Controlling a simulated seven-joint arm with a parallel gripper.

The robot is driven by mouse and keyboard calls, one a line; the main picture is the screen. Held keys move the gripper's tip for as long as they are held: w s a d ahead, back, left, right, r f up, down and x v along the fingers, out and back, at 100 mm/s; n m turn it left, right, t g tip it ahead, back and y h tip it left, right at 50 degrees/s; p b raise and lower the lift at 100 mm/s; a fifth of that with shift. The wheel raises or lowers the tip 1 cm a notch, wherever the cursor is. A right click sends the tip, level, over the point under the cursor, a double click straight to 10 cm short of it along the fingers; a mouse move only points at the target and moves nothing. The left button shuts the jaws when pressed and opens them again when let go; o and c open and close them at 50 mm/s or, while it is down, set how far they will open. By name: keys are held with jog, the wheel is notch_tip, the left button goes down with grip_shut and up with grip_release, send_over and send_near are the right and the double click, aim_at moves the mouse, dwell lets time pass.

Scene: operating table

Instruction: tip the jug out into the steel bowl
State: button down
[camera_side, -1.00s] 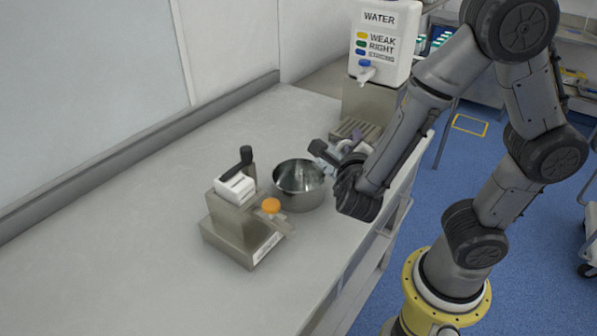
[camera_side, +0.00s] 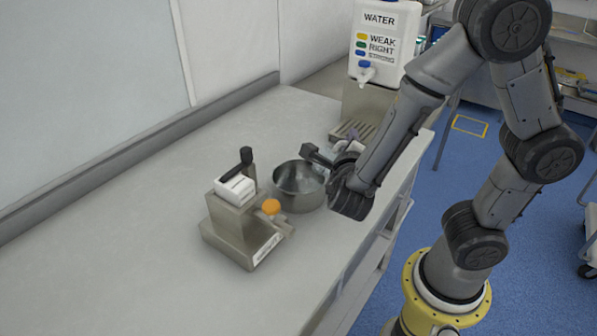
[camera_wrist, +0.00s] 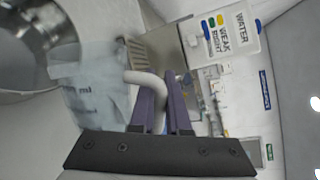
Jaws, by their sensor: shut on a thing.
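The steel bowl (camera_side: 299,190) stands on the bench, and its rim and inside fill the upper left of the wrist view (camera_wrist: 40,50). My gripper (camera_wrist: 165,100) has its purple fingers shut on the pale handle (camera_wrist: 145,80) of the jug (camera_wrist: 95,97). The jug is translucent with grey "ml" markings. It is held beside the bowl and overlaps the rim in the wrist view. It looks strongly tilted, with its handle side up. In the side view my wrist (camera_side: 350,190) is at the bowl's right and mostly hides the jug. I cannot tell what the jug contains.
A steel device (camera_side: 240,220) with a black lever and orange knob stands left of the bowl. A water dispenser (camera_side: 382,45) stands behind on a steel stand, with a slotted drip tray (camera_side: 352,132). The bench (camera_side: 130,240) is clear at the left and front.

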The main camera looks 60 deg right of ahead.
jog(key=shift+w+a+r+n+b, duration=0.15)
jog(key=shift+w+r+n+b, duration=0.2)
jog(key=shift+n, duration=0.25)
jog(key=shift+w+a+r+n+g, duration=0.25)
jog(key=shift+w+n, duration=0.1)
jog(key=shift+w, duration=0.25)
jog(key=shift+w+a+r+n+g, duration=0.15)
jog(key=shift+w+a+r+n, duration=0.15)
jog(key=shift+w, duration=0.3)
dwell(0.5)
jog(key=shift+w+a+r+n+b, duration=0.15)
jog(key=shift+w+r+n+b, duration=0.15)
jog(key=shift+w+n, duration=0.25)
jog(key=shift+w+a+r+n+b, duration=0.2)
jog(key=shift+w+n+b, duration=0.15)
jog(key=shift+n, duration=0.25)
dwell(1.6)
jog(key=s+m, duration=0.1)
jog(key=s+d+f+m, duration=0.1)
jog(key=shift+s+f+m, duration=0.2)
jog(key=shift+s+m, duration=0.1)
